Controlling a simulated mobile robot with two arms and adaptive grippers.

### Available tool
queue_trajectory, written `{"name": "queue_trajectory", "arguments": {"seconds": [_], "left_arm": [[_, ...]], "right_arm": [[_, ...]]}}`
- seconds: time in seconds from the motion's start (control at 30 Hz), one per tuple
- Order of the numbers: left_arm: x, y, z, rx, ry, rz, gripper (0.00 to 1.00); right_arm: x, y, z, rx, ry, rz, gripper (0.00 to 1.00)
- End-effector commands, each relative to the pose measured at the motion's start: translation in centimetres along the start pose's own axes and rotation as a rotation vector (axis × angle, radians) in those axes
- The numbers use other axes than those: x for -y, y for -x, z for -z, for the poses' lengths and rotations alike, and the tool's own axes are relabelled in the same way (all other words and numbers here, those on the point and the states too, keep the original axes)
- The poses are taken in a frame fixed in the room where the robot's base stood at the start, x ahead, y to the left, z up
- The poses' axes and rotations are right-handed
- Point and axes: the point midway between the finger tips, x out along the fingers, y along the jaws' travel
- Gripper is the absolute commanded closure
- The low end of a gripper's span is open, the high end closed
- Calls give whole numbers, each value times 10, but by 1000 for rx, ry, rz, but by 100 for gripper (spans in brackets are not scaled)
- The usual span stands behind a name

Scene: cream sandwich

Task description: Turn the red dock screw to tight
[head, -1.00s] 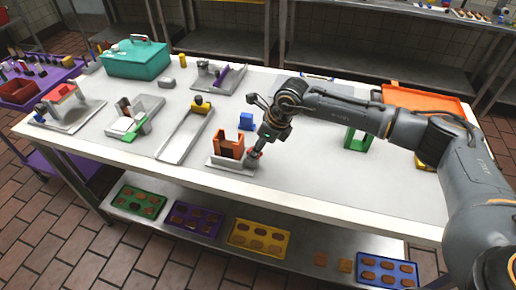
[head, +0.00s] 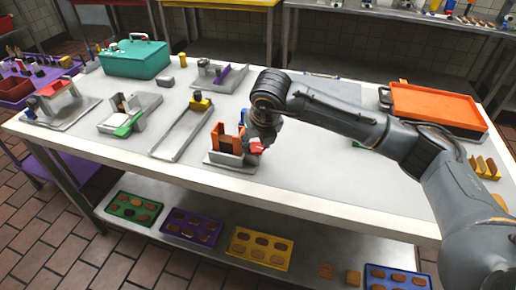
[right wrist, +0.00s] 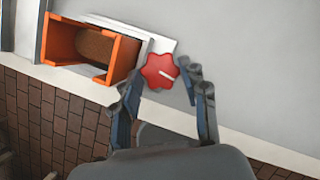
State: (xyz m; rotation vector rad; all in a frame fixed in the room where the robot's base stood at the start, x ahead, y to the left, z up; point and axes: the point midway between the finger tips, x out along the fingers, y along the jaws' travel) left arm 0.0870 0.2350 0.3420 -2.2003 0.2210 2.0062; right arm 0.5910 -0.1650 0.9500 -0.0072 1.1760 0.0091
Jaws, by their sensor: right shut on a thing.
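The red dock screw (head: 255,147) is a lobed knob on the right side of the orange dock (head: 217,136), which stands on a grey base near the table's front edge. In the right wrist view the red knob (right wrist: 159,71) has a white mark line on its face, slanting slightly up to the right. The orange dock (right wrist: 89,49) holds a brown piece. My right gripper (right wrist: 161,82) is shut on the knob, with its fingers on both sides. In the head view my right gripper (head: 260,140) is partly hidden behind its wrist. My left gripper is not in view.
A grey track with a yellow block (head: 201,104) lies left of the dock. A teal box (head: 135,58) stands at the back left, and an orange tray (head: 438,105) at the back right. The table (head: 330,190) is clear in front of my right arm.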

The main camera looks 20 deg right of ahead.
Motion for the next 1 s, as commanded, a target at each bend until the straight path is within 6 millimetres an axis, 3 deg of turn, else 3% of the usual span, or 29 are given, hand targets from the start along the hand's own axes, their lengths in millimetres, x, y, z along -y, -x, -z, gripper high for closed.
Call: {"name": "queue_trajectory", "arguments": {"seconds": [0.2,0.73,0.77,0.8,0.87,1.0], "left_arm": [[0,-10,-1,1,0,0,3],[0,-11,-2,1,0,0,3],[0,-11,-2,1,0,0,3],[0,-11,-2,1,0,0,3],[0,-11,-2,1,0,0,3],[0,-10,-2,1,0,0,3]], "right_arm": [[-1,-2,1,-4,-64,26,88],[-1,-1,1,-6,-84,35,88],[-1,-1,1,-6,-84,35,52],[-1,-1,1,-6,-83,35,44],[-1,-1,1,-5,-83,35,33],[-1,0,1,-4,-83,34,33]]}}
